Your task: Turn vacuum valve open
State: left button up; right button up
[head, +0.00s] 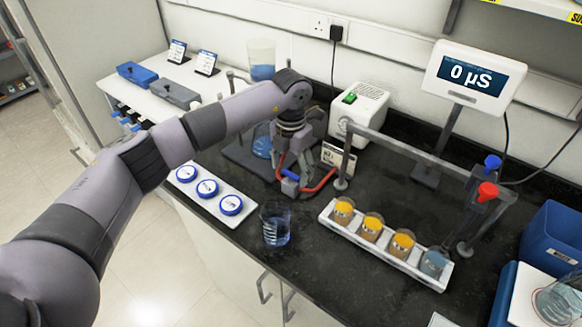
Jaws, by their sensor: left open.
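A red-handled valve (487,191) and a blue-handled valve (493,162) sit at the right end of the grey rail above the cartridge rack. No label shows which one is the vacuum valve. My left gripper (291,160) is open and points down at the middle of the bench, well to the left of these handles. A small blue fitting (290,175) with red tubing (322,184) is right at its fingertips; whether they touch cannot be told. A white pump box (362,110) with a green switch stands behind. My right gripper is not in view.
A white rack (328,212) holds several cups, most with orange tops. A glass beaker (275,224) stands at the front edge, beside a white tray (243,217) with three blue-lidded dishes. A display (468,76) reads 0 µS.

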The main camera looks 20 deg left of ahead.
aim_at(291, 173)
pick_arm(q)
notch_tip(291, 173, up, 12)
dwell(0.6)
jog(key=shift+f, duration=0.1)
